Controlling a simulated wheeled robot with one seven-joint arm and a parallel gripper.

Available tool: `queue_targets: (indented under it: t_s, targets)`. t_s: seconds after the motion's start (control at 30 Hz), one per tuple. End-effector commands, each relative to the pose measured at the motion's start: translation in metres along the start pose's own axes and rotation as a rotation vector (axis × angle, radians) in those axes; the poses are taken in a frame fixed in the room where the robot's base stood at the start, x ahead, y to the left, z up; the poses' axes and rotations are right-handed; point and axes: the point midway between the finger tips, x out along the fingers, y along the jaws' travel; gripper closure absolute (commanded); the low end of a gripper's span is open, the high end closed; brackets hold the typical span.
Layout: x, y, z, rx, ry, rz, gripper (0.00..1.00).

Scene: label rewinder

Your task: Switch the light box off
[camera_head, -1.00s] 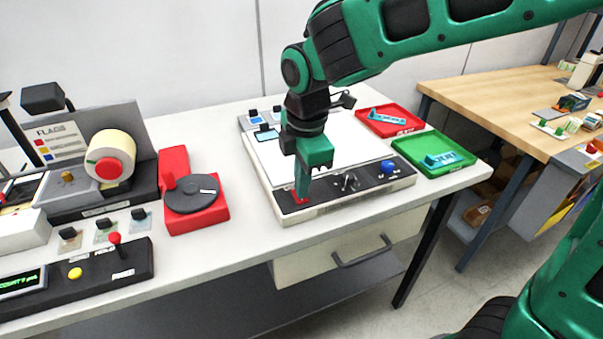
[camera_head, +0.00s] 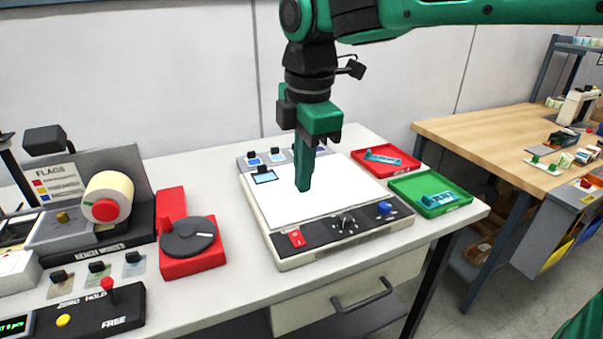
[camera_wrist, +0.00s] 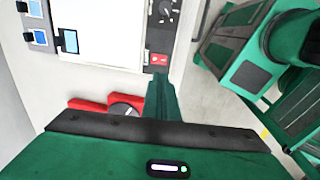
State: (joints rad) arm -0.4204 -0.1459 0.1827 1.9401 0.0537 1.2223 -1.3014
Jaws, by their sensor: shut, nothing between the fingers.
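The light box (camera_head: 258,205) stands on the bench with a white panel and a dark control strip along its front. A red rocker switch (camera_head: 297,238) sits at the left end of that strip; it also shows in the wrist view (camera_wrist: 158,59). Beside it are a dial (camera_head: 345,222) and a blue knob (camera_head: 384,208). My gripper (camera_head: 304,188) is shut and empty, pointing down above the white panel, apart from the switch and behind it in the head view. I cannot tell from the panel's white whether it is lit.
A red tray (camera_head: 408,162) and a green tray (camera_head: 467,203) lie right of the box. A red device with a dark disc (camera_head: 190,262) stands to its left, with a label roll (camera_head: 125,185) beyond.

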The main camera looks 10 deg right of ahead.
Motion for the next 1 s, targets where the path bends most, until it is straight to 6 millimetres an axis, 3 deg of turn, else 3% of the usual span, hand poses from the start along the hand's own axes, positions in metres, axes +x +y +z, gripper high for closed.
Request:
queue_targets:
  t_s: [0.73, 0.87, 1.0]
  targets:
    - [0.000, 0.013, -0.002, 0.000, 0.000, 0.004, 1.00]
    - [0.009, 0.013, -0.002, -0.001, 0.000, 0.002, 1.00]
    - [0.030, 0.013, -0.002, -0.001, 0.000, 0.001, 1.00]
